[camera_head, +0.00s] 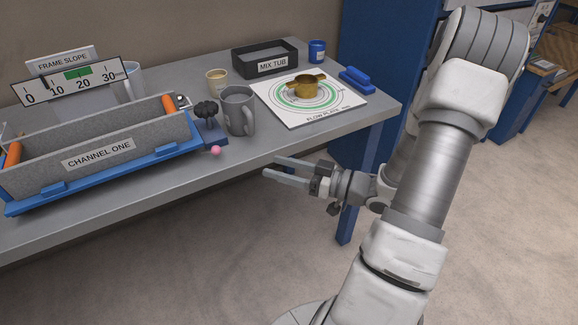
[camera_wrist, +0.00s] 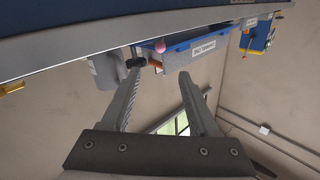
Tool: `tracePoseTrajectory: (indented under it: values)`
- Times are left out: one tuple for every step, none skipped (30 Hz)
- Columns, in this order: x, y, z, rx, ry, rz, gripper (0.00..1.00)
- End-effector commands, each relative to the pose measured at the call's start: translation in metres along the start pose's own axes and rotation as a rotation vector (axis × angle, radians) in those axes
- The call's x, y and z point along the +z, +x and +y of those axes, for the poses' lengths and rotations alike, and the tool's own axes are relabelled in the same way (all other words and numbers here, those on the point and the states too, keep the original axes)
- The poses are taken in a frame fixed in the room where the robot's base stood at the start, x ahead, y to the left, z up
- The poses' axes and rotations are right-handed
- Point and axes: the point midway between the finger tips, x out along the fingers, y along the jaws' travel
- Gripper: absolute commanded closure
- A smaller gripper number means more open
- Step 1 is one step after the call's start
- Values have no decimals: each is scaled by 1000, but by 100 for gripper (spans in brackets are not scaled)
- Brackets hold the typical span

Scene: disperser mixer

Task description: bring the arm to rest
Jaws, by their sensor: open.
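My gripper (camera_head: 279,168) is open and empty, held off the front edge of the grey table (camera_head: 290,145). Its two fingers point left in the head view. In the wrist view the gripper (camera_wrist: 155,85) shows its fingers spread apart with nothing between them. Beyond the fingertips in that view are the grey mug (camera_wrist: 104,70), the pink ball (camera_wrist: 160,46) and the blue-based channel tray (camera_wrist: 195,42). My arm reaches up on the right of the head view and bends back down to the gripper.
On the table stand the channel one trough (camera_head: 100,150), a grey mug (camera_head: 238,110), a flow plate (camera_head: 335,110) bearing a brass cup (camera_head: 303,87), and the mix tub (camera_head: 265,58). A blue cabinet (camera_head: 375,45) stands behind. Floor right of the table looks clear.

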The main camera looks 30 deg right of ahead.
Motion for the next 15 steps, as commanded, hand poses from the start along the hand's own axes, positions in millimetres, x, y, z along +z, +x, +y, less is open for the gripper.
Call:
tracePoseTrajectory:
  values:
    - [-1,-7,1,2,0,0,39]
    - [-1,-10,1,2,0,1,39]
    - [-1,-14,0,1,0,1,39]
    - [0,-16,0,1,0,0,39]
    - [0,-18,0,1,0,0,39]
    - [0,-20,0,1,0,0,39]
    - [0,-20,0,0,0,0,39]
    - [0,-21,0,0,0,0,39]
    - [0,-21,0,0,0,0,39]
    - [0,-21,0,-1,0,0,39]
    - [0,-21,0,-1,0,0,39]
    - [0,-21,0,-1,0,0,39]
    - [0,-21,0,-1,0,0,39]
    - [0,-21,0,-1,0,0,39]
    - [0,-21,0,-1,0,0,39]
